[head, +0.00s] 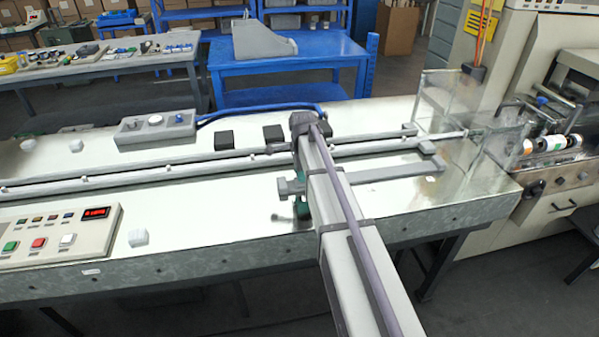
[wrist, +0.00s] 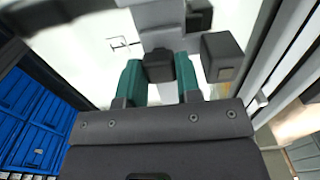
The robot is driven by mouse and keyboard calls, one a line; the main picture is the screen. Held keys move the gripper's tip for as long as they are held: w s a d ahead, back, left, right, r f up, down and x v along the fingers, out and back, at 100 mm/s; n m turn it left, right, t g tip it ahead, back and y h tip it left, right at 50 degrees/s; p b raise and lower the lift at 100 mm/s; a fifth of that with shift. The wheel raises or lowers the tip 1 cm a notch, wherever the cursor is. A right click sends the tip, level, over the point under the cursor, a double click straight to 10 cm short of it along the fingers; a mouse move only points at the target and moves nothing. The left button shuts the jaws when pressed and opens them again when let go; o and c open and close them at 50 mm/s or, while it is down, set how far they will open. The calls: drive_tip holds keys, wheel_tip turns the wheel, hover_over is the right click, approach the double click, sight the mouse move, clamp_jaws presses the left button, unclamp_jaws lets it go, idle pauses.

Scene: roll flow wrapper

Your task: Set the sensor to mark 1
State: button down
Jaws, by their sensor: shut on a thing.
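My gripper (wrist: 158,62) has two teal fingers in the wrist view, shut on a small dark grey block (wrist: 158,70). I cannot tell for sure whether this block is the sensor. A grey piece lies just beyond it, and a larger dark block (wrist: 222,55) sits to its right. In the head view my arm hides most of the gripper; a bit of teal (head: 301,208) shows over the table's front part, beside a grey bracket (head: 290,187). A thin dark outline (wrist: 124,44) lies on the pale surface at upper left in the wrist view; no number is readable.
Long rails (head: 150,173) run across the metal table. Two black blocks (head: 224,138) and a grey control box (head: 156,129) stand behind them. A button panel (head: 55,235) is at front left. Clear guards (head: 450,95) stand at the right end.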

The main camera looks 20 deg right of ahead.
drive_tip(key=shift+a, duration=0.15)
drive_tip(key=c, duration=1.1)
unclamp_jaws()
drive_tip(key=shift+a, duration=0.15)
wheel_tip(320, 180, up, 11)
drive_tip(key=p, duration=1)
drive_tip(key=shift+f+p, duration=0.15)
drive_tip(key=shift+p, duration=0.25)
